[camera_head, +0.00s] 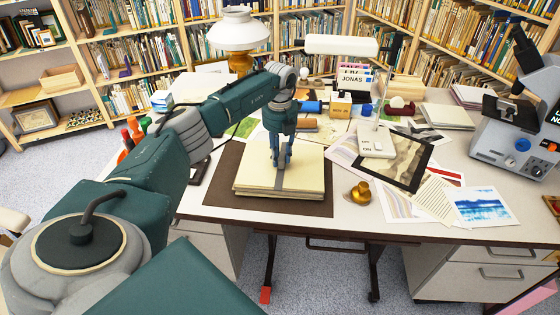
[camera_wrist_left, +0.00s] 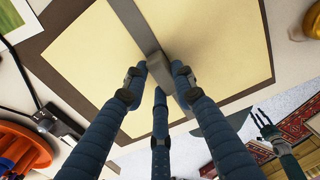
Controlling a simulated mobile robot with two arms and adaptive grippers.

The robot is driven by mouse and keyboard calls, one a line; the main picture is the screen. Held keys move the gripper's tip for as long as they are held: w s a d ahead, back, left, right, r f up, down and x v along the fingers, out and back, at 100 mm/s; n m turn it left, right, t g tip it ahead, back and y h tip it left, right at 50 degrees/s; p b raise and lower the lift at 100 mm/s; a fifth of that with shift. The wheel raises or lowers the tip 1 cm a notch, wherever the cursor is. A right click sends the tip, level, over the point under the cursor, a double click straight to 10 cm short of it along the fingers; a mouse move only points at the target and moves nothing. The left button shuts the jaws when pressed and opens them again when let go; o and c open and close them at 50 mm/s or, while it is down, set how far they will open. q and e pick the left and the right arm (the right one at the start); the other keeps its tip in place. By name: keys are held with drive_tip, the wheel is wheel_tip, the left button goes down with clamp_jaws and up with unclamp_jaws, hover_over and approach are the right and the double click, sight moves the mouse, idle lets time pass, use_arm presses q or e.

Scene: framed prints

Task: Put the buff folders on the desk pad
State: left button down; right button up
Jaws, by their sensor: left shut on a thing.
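The buff folders (camera_head: 255,175) form a flat stack bound by a grey band. They are over the brown desk pad (camera_head: 222,195), roughly in its middle, with pad showing around them. I cannot tell whether they rest fully on it. My left gripper (camera_head: 281,163) points down at the top of the stack, its fingers closed around a grey block on the band. The left wrist view shows the folders (camera_wrist_left: 95,75) and the pad's dark border close below. My right gripper (camera_wrist_left: 265,122) shows small at the right of that view, its fingers spread and empty.
Right of the pad are a brass bell (camera_head: 360,193), a lamp base (camera_head: 376,143) and a dark-framed print (camera_head: 398,160). Behind are a blue roll (camera_head: 311,107) and a yellow box (camera_head: 340,108). A microscope (camera_head: 520,125) stands at far right. Orange and green objects (camera_head: 133,130) are at left.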

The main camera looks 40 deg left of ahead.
use_arm(q)
drive_tip(key=shift+w+f, duration=0.15)
drive_tip(key=shift+f, duration=0.3)
drive_tip(key=shift+r, duration=0.1)
use_arm(e)
drive_tip(key=shift+f, duration=0.3)
drive_tip(key=shift+f, duration=0.1)
use_arm(q)
drive_tip(key=shift+f, duration=0.2)
drive_tip(key=c, duration=1.4)
unclamp_jaws()
